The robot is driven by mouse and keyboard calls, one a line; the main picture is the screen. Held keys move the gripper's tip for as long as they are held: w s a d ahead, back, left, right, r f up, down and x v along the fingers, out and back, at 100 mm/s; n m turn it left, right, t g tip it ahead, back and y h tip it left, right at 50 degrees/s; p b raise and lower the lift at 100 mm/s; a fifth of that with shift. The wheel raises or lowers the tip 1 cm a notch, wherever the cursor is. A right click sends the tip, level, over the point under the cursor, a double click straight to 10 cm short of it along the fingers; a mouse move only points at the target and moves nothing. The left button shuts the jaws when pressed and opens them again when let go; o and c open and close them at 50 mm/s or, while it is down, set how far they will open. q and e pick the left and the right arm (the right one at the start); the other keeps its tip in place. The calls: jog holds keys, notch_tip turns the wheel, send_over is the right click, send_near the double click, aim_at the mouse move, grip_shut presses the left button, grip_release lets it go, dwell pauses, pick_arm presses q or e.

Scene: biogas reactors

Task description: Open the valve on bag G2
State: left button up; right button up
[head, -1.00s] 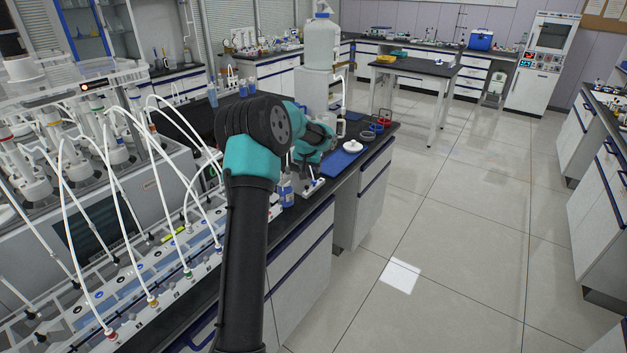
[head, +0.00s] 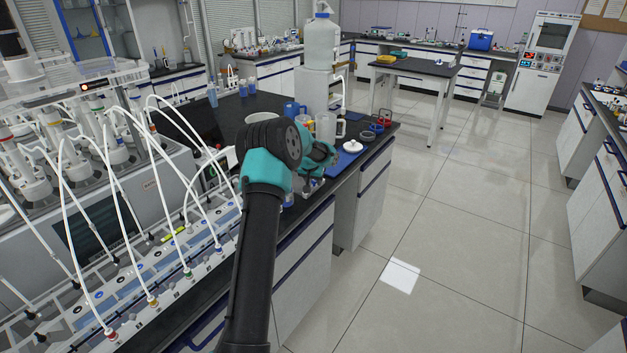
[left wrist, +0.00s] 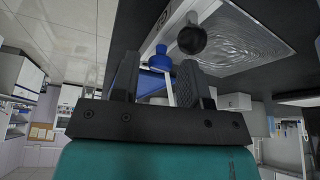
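In the left wrist view my left gripper (left wrist: 160,64) is open, its two dark fingers apart. A shiny silvery sheet, possibly a gas bag (left wrist: 240,42), lies beyond the fingers at the upper right. A round black knob (left wrist: 192,40) stands in front of its near end, above the right finger and outside the gap. A blue-capped item (left wrist: 160,58) shows in the gap; I cannot tell whether it is near or far. No G2 label is readable. My right gripper is not in view.
A white reactor rack with tubes (head: 150,265) runs along the left. A clear jug (head: 325,126), a blue mug (head: 294,109) and a blue tray (head: 347,160) with a white lid (head: 353,146) are on the bench beyond my wrist. The floor at right is clear.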

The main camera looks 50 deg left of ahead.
pick_arm(q)
jog(key=c, duration=0.7)
jog(key=shift+n+y, duration=0.3)
jog(key=shift+n, duration=0.5)
jog(key=o, duration=0.9)
jog(key=shift+d+r, duration=0.1)
jog(key=v, duration=1.7)
jog(key=shift+w+r, duration=0.2)
